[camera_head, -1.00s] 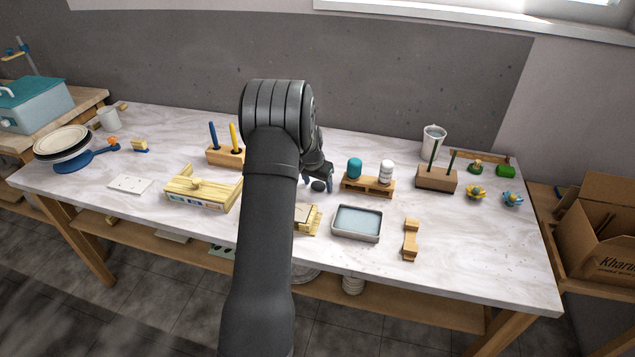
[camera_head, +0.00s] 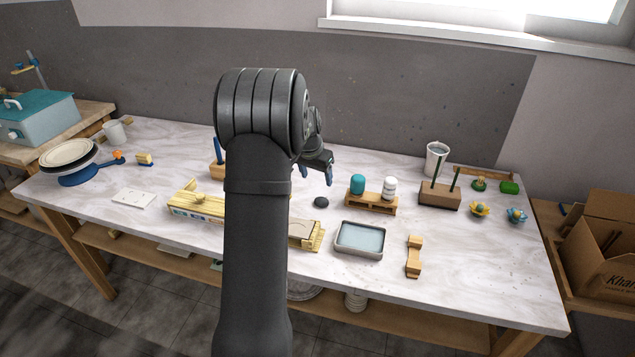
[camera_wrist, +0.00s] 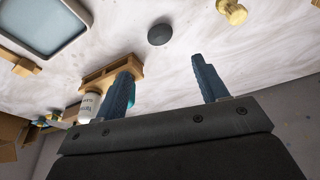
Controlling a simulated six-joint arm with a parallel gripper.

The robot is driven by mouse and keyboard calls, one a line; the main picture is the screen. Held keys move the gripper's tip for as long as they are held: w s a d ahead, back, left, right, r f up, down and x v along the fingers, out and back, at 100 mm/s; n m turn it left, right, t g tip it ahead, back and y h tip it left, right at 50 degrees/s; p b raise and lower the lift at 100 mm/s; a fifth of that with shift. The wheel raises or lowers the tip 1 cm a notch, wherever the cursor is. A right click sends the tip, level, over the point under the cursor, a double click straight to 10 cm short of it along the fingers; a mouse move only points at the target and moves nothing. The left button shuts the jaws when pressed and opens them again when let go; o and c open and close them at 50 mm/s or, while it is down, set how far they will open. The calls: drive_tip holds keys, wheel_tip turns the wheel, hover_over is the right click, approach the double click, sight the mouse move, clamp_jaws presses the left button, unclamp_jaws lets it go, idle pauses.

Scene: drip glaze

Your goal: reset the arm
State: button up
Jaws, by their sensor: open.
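My gripper (camera_head: 317,172) is open and empty in the head view, raised above the back middle of the table. My arm hides part of the table's middle. In the wrist view the two blue fingers of my gripper (camera_wrist: 165,85) stand wide apart with nothing between them. A dark round puck (camera_head: 321,202) lies on the marble tabletop below my gripper. It also shows in the wrist view (camera_wrist: 161,34), beyond the fingertips and apart from them.
A wooden stand (camera_head: 371,204) with a teal and a white bottle is right of the puck. A water tray (camera_head: 360,240) and wooden rest (camera_head: 414,257) are nearer the front. A brush block (camera_head: 440,195) and white cup (camera_head: 436,158) stand right. Plates (camera_head: 68,153) on a blue stand are left.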

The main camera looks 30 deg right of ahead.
sight(321, 199)
idle(0.4)
drive_tip(key=x, duration=1.2)
drive_tip(key=shift+a+f, duration=0.1)
drive_tip(key=shift+f, duration=0.1)
wheel_tip(321, 199, up, 2)
drive_tip(key=shift+r, duration=0.6)
